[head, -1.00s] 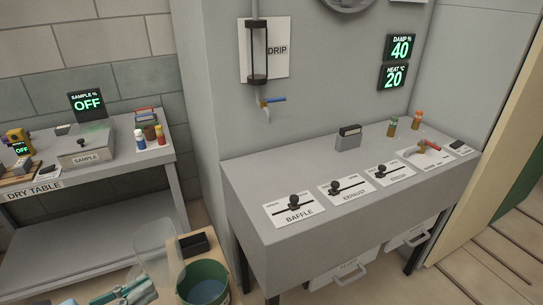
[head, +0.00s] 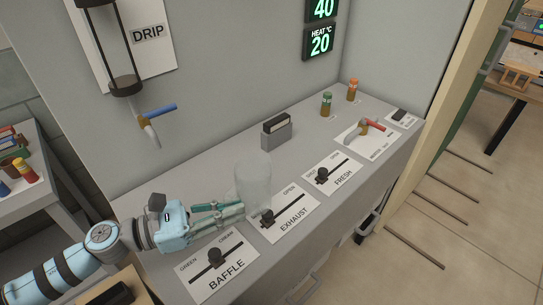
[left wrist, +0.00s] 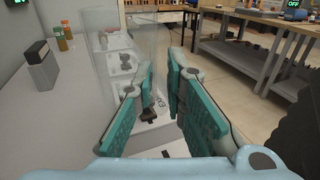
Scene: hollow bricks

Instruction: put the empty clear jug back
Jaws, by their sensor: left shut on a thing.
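The clear jug (head: 253,182) looks empty and upright in the head view, over the grey counter near the EXHAUST slider. My left gripper (head: 234,210) comes in from the left and is shut on the jug's lower part. In the left wrist view, the jug's see-through wall (left wrist: 108,62) rises by the teal fingers (left wrist: 160,97). I cannot tell whether its base touches the counter. My right gripper is not in view.
The counter (head: 215,157) carries sliders for BAFFLE (head: 213,260), EXHAUST (head: 268,218) and FRESH (head: 322,176). A grey box (head: 276,132) stands by the wall, with small bottles (head: 326,105) to its right. A tap with a blue handle (head: 160,112) juts out below the DRIP sign (head: 148,33).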

